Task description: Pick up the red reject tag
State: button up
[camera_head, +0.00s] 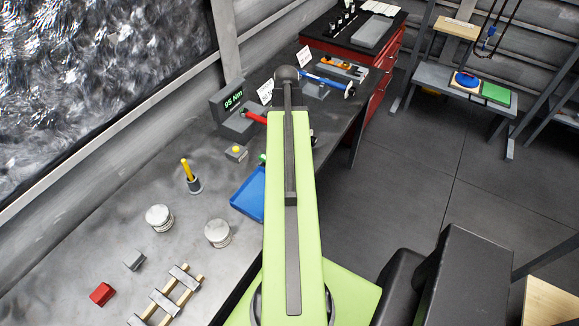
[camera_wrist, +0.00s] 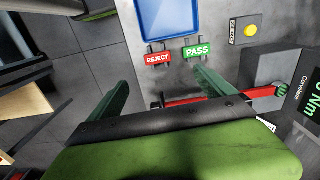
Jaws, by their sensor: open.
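The red reject tag (camera_wrist: 158,59), lettered REJECT, hangs or lies at the near edge of the blue tray in the wrist view. The green PASS tag (camera_wrist: 198,51) is just to its right. My gripper (camera_wrist: 162,80) is open, with one dark green finger left of the red tag and the other to the right, near the green tag. Nothing shows between the fingers in contact with them. In the head view my arm hides the red tag, and a bit of the green tag (camera_head: 262,158) shows beside the arm.
The blue tray (camera_head: 247,196) lies on the grey bench (camera_head: 100,240). Pistons (camera_head: 160,216) and a red block (camera_head: 102,294) stand farther left.

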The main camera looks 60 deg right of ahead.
jog(key=f+b, duration=1.1)
jog(key=b, duration=0.1)
jog(key=f+b, duration=0.5)
jog(key=f, duration=0.1)
jog(key=shift+s+d+f+b, duration=0.3)
jog(key=shift+s+d+b, duration=0.05)
jog(key=shift+s+b, duration=0.05)
jog(key=shift+r, duration=0.15)
jog(key=c, duration=1.4)
